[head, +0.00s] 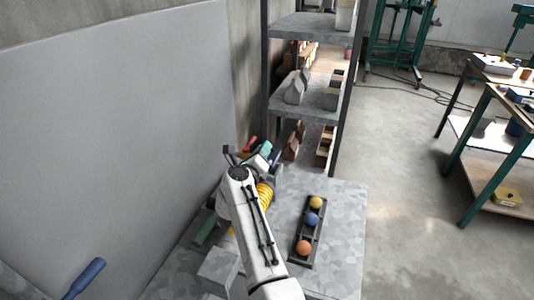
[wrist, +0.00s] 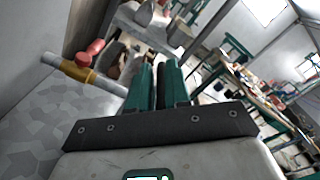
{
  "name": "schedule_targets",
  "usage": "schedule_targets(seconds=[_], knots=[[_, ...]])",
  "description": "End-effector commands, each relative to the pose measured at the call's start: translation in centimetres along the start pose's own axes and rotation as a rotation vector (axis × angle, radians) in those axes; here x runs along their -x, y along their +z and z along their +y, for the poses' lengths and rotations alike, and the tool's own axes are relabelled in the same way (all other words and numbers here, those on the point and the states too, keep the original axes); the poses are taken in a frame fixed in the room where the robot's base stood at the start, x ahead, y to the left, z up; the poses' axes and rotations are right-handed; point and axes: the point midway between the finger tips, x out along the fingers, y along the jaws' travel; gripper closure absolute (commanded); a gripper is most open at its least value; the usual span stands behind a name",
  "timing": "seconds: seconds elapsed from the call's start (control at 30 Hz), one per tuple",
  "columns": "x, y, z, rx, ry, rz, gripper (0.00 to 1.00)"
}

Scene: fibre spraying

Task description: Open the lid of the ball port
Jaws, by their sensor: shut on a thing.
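My gripper (wrist: 159,75) has two green fingers in the wrist view, closed on a thin pale-and-dark piece (wrist: 160,85). The piece is mostly hidden between the fingers, and I cannot tell whether it is the lid of the ball port. In the head view my gripper (head: 266,149) is at the far end of my white arm, above the spray device. To its left in the wrist view is a pale pipe (wrist: 108,84) with a brass collar (wrist: 80,70) and a red knob (wrist: 88,56). The port opening is not visible.
A black rack (head: 304,262) with a yellow (head: 316,202), a blue (head: 312,219) and an orange ball (head: 304,247) lies on the grey table (head: 345,210), right of my arm. A yellow hose (head: 264,196) is partly behind my arm. Shelves (head: 305,85) stand beyond; a wall closes the left.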

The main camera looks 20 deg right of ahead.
Motion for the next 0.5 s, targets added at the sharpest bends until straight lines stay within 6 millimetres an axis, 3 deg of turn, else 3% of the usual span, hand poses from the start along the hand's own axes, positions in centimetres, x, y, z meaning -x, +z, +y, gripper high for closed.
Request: schedule_targets(seconds=[0.5], knots=[[-0.2, 1.9, 1.7, 0.484, -0.005, 0.008, 1.0]])
